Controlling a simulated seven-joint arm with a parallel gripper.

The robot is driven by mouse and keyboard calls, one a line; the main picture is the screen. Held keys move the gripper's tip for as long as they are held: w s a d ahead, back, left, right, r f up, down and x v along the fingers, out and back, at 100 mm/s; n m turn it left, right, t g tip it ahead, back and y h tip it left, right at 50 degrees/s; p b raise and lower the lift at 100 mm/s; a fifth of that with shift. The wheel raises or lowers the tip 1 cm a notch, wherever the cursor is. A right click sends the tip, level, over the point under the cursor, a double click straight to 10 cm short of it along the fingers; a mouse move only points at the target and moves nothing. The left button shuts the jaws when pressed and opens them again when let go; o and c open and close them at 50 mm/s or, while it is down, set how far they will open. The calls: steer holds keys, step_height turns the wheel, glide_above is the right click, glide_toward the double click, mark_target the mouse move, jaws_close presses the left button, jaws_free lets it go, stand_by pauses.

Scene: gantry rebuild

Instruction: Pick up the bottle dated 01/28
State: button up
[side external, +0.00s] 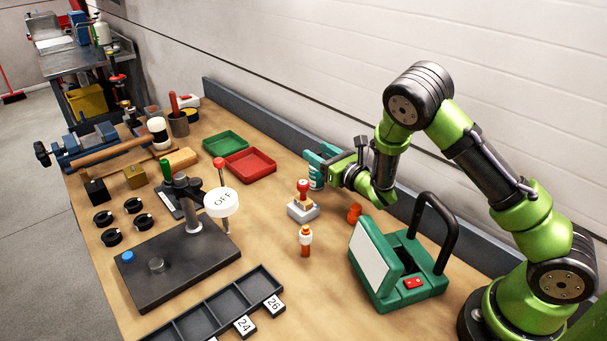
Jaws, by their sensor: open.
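No date can be read on any bottle from here. A teal bottle with a pale label (316,180) stands near the back ledge, right at my gripper's fingers. A small orange bottle with a white band (305,239) stands upright on the bench front of centre. Another small orange item (354,213), perhaps a bottle, is left of the green case. My gripper (322,159) is open, reaching left at the teal bottle. Its fingers overlap the bottle's upper part in the picture; I cannot tell whether they touch it or surround it.
A stamp on a grey block (303,209) stands just in front of my gripper. The green case with a black handle (405,265) is at right. A red tray (250,163), a green tray (226,143), a black stand (180,267) and a divided black tray (228,300) take up the left side.

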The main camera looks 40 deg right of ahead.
steer(key=shift+w, duration=0.65)
jaws_close()
